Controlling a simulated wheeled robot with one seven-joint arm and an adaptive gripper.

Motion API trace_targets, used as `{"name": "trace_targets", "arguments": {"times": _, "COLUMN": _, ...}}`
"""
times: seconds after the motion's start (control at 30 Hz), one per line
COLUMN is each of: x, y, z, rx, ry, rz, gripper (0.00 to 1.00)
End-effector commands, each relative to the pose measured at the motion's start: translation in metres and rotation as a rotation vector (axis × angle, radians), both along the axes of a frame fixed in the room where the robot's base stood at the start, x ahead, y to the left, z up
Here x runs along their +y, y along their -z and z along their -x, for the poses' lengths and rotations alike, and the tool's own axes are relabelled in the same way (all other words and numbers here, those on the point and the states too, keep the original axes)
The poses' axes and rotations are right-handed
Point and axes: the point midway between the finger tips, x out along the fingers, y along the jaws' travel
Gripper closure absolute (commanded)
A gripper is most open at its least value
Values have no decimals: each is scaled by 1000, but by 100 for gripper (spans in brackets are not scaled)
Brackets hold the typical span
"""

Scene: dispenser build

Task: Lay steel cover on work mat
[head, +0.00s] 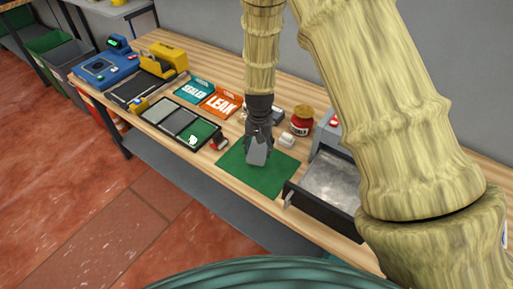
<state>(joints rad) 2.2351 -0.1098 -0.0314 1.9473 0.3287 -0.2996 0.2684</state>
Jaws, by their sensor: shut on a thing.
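The green work mat (279,179) lies flat on the wooden bench, near the bench's front edge. My gripper (257,147) points down over the left part of the mat. It is shut on a grey plate, the steel cover (257,155), which hangs tilted below the fingers. I cannot tell from this view whether the cover's lower edge touches the mat. The fingers hide the cover's upper part.
An open drawer (321,211) sits right of the mat. A red jar (301,124) and a small white block (287,139) stand behind it. A black compartment tray (153,110) lies left, near the orange LEAK card (221,102) and teal SEALED card (194,90).

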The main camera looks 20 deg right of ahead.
Motion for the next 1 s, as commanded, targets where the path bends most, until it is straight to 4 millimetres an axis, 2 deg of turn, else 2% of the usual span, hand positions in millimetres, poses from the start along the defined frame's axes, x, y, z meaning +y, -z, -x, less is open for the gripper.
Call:
{"name": "trace_targets", "arguments": {"times": 0.03, "x": 0, "y": 7, "z": 0, "rx": 0, "ry": 0, "rz": 0, "gripper": 72}}
{"name": "trace_targets", "arguments": {"times": 0.5, "x": 0, "y": 49, "z": 0, "rx": 1, "ry": 0, "rz": 0, "gripper": 72}}
{"name": "trace_targets", "arguments": {"times": 0.7, "x": 0, "y": 56, "z": 0, "rx": 0, "ry": 0, "rz": 0, "gripper": 72}}
{"name": "trace_targets", "arguments": {"times": 1.0, "x": 0, "y": 56, "z": 0, "rx": 0, "ry": 0, "rz": 0, "gripper": 72}}
